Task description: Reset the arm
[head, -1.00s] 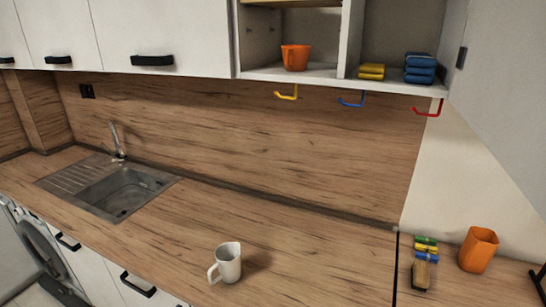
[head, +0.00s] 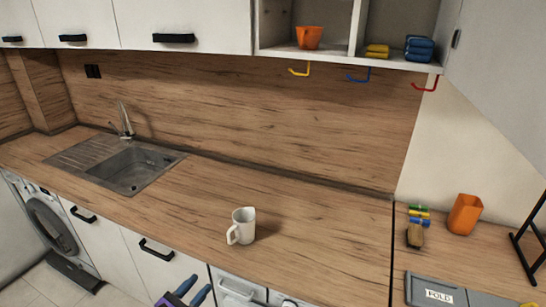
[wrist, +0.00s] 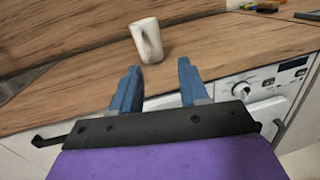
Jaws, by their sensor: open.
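My gripper (wrist: 158,90) is open and empty in the wrist view, its two blue fingers apart in front of the counter's front edge. Its blue fingers also show at the bottom of the head view (head: 188,291), in front of the lower cabinets. A white mug (head: 242,226) stands upright on the wooden counter, its handle toward the lower left. The mug also shows in the wrist view (wrist: 147,41), beyond the fingertips and apart from them.
A sink (head: 133,169) is set in the counter (head: 320,228) at left. An orange cup (head: 464,214), small colored items (head: 417,226) and a grey board marked FOLD (head: 438,291) are at right. An open shelf (head: 330,50) and colored hooks (head: 359,76) are above. The counter's middle is mostly clear.

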